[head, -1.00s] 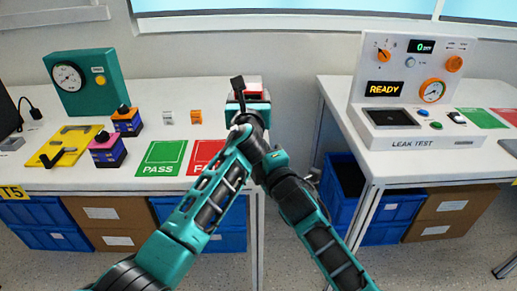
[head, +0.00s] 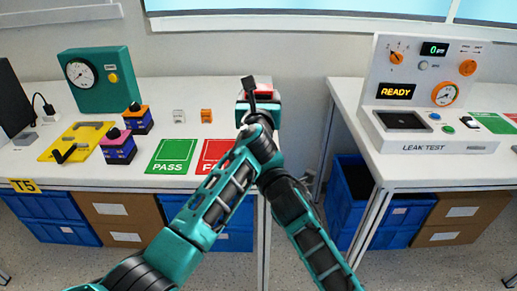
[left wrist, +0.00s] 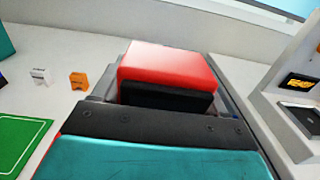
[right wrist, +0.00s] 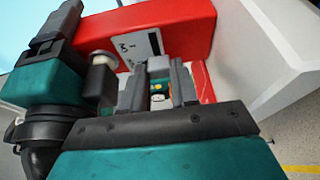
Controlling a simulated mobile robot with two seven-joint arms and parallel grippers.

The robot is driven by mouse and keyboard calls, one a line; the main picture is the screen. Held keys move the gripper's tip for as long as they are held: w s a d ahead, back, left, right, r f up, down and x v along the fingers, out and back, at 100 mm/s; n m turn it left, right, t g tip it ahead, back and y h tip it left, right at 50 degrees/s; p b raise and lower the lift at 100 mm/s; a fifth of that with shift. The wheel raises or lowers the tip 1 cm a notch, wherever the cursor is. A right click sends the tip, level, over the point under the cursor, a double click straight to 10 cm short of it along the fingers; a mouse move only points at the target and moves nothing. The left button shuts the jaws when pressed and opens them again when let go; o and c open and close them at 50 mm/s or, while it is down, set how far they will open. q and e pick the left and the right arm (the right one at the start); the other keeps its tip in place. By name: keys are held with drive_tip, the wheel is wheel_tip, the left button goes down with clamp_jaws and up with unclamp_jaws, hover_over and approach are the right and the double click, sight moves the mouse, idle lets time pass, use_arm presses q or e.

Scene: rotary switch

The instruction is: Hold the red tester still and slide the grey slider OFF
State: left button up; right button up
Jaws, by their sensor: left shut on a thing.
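The red tester (head: 262,87) is held above the bench's right end, and its red body fills the top of the right wrist view (right wrist: 175,30). My left gripper (left wrist: 167,98) is shut on the red tester. The tester's light plate (right wrist: 138,50) with a dark slot and markings faces my right gripper. My right gripper (right wrist: 158,80) is close against this face, its two dark fingers apart with a narrow gap. A small greyish piece (right wrist: 158,66) shows between the fingertips, perhaps the grey slider; I cannot tell whether they touch it. In the head view my arms hide most of both grippers.
Green PASS (head: 172,156) and red FAIL (head: 214,155) mats lie left of my grippers. Two similar testers, orange (head: 138,118) and pink (head: 117,146), stand farther left near a yellow tray (head: 75,142). A leak test station (head: 425,100) stands on the right bench, across a gap.

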use_arm(q)
drive_tip(key=shift+d, duration=0.1)
use_arm(e)
drive_tip(key=o, duration=0.5)
drive_tip(key=shift+c, duration=0.2)
drive_tip(key=v, duration=1.2)
use_arm(q)
drive_tip(key=o, duration=1.4)
drive_tip(key=shift+c, duration=0.2)
drive_tip(key=shift+s, duration=0.15)
drive_tip(key=s, duration=1.1)
drive_tip(key=shift+s+a, duration=0.2)
drive_tip(key=shift+s, duration=0.2)
